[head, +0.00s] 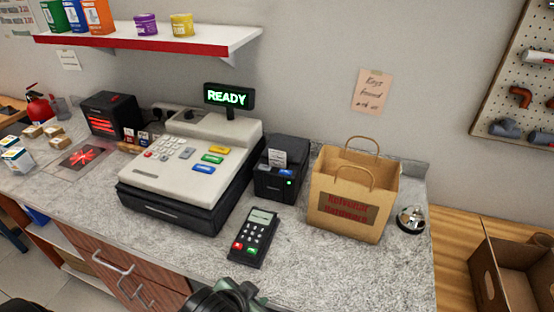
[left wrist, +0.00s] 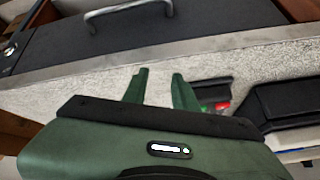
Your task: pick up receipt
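My left gripper (head: 250,291) is at the bottom edge of the head view, in front of the card terminal and well short of the printer. In the left wrist view its two green fingers (left wrist: 159,76) stand apart with nothing between them, over the counter's front edge. The receipt is not recognisable in that view. My right gripper is not in view.
A cash register (head: 190,160) stands left of the printer. A paper bag (head: 350,192) stands close on its right, with a service bell (head: 411,219) beyond. A card terminal (head: 254,236) lies in front of the printer. The counter (head: 325,270) is bare at front right.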

